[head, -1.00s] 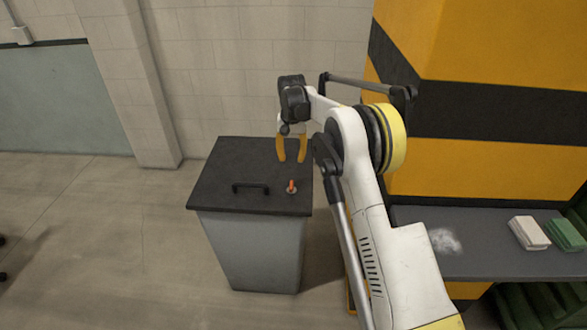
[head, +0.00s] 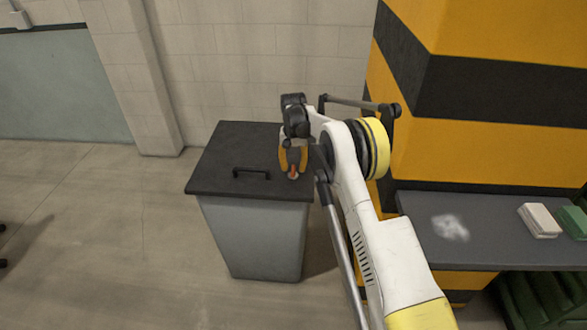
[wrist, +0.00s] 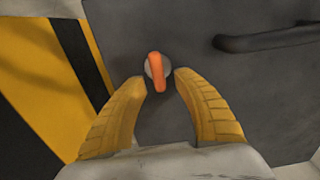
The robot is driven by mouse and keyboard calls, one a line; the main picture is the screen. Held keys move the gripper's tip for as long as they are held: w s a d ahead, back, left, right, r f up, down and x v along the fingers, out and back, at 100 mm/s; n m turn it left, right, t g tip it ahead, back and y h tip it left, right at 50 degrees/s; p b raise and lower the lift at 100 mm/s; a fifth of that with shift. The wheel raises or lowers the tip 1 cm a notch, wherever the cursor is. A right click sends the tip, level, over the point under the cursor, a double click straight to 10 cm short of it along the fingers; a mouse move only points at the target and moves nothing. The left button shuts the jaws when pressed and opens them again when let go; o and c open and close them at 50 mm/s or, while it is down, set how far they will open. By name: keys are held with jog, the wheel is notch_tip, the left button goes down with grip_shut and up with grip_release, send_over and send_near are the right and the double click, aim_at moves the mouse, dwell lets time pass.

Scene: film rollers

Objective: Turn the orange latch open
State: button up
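The orange latch (wrist: 157,72) is a small bar on a pale round base, set in the dark lid (wrist: 185,45) of a grey bin. In the wrist view it points nearly straight up and down. My gripper (wrist: 158,80) is open, its two yellow fingers on either side of the latch's near end. I cannot tell whether either finger touches it. In the head view my gripper (head: 293,172) is over the right part of the lid (head: 225,150), and the latch (head: 294,174) shows partly between the fingers.
A black bar handle (head: 252,171) stands on the lid left of the latch. A yellow and black striped pillar (head: 480,100) rises to the right of my arm. A grey bench (head: 480,250) there holds white and green stacks (head: 540,220).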

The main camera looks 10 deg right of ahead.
grip_shut()
jog(key=shift+n, duration=0.3)
jog(key=n, duration=0.1)
jog(key=n+p, duration=0.1)
jog(key=n, duration=0.1)
jog(key=shift+a, duration=0.3)
jog(key=n, duration=0.5)
jog(key=shift+a+p, duration=0.3)
jog(key=shift+p, duration=0.05)
jog(key=n, duration=0.4)
jog(key=shift+s+a, duration=0.25)
jog(key=shift+s+a+n+p, duration=0.1)
jog(key=shift+n+p, duration=0.05)
jog(key=shift+n, duration=0.8)
jog(key=shift+s+a+n+p, duration=0.1)
jog(key=shift+n+p, duration=0.05)
jog(key=shift+n, duration=0.8)
